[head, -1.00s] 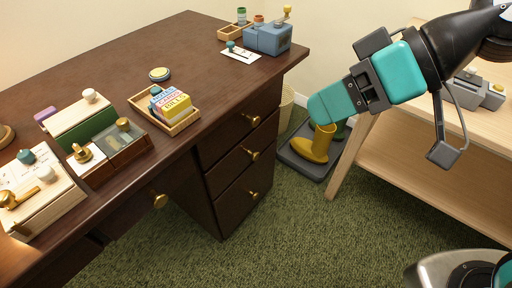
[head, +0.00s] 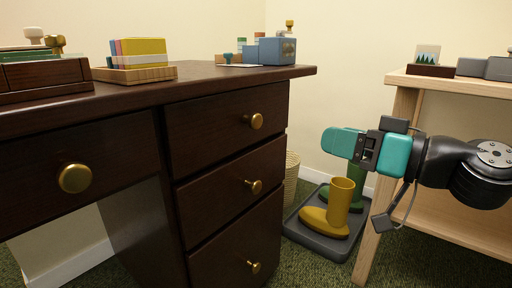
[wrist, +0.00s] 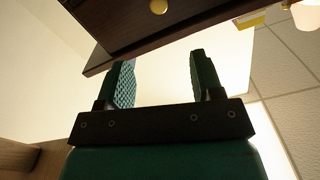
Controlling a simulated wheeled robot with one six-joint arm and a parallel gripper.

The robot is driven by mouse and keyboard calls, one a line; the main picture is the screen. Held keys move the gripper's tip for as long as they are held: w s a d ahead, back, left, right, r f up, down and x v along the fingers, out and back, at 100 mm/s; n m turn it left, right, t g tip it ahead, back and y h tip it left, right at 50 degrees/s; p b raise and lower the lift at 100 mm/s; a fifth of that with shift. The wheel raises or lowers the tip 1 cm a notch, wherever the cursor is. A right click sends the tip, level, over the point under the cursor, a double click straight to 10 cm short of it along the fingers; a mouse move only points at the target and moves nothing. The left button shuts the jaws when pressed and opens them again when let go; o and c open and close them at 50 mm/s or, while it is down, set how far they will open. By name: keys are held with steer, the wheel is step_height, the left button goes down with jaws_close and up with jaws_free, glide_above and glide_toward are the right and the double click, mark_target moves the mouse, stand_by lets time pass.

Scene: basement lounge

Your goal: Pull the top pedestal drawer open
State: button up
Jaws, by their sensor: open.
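The top pedestal drawer (head: 215,128) is a dark wood front on the right side of the desk, with a round brass knob (head: 254,121). It looks shut, flush with the drawers below. My gripper (head: 332,142) is right of the drawer in the head view, pointing left, apart from the knob. In the wrist view the two fingers of my gripper (wrist: 163,80) stand wide apart with nothing between them. A brass knob (wrist: 158,7) on dark wood shows at the top edge there, beyond the fingertips; I cannot tell which drawer it belongs to.
Two lower drawers with knobs (head: 254,187) (head: 253,267) sit below. A grey tray (head: 318,240) with yellow (head: 341,205) and green boots stands on the carpet between desk and light wood shelf (head: 405,100). A wicker basket (head: 291,178) is behind the desk. The desktop (head: 200,75) holds boxes.

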mark_target(258, 121)
steer(key=p+x, duration=1)
steer(key=x, duration=0.7)
steer(key=shift+w+a, duration=0.15)
steer(key=shift+w, duration=0.05)
jaws_close()
